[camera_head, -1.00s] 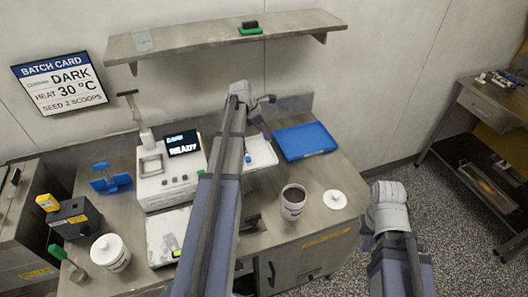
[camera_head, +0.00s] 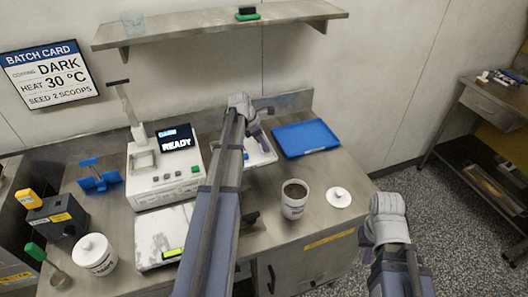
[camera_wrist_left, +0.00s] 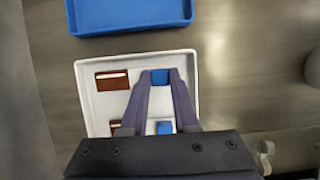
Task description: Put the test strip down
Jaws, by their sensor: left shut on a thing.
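My left gripper (camera_wrist_left: 161,74) is shut on a small blue piece (camera_wrist_left: 160,78), perhaps the test strip; only its end shows between the fingertips. The fingertips are over the far part of a white tray (camera_wrist_left: 188,85). Whether the piece touches the tray floor, I cannot tell. In the head view the white tray (camera_head: 269,157) lies partly behind my left arm, and my left gripper (camera_head: 262,133) is above it. My right gripper (camera_head: 366,243) is at the lower right, off the bench; its fingers are mostly hidden.
In the tray are a brown piece with a white bar (camera_wrist_left: 112,80), another blue piece (camera_wrist_left: 164,127) and a partly hidden brown one. A blue tray (camera_head: 305,139) lies beyond. A brown-filled tub (camera_head: 294,200) and a white lid (camera_head: 338,197) stand right. A machine reading READY (camera_head: 165,175) stands left.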

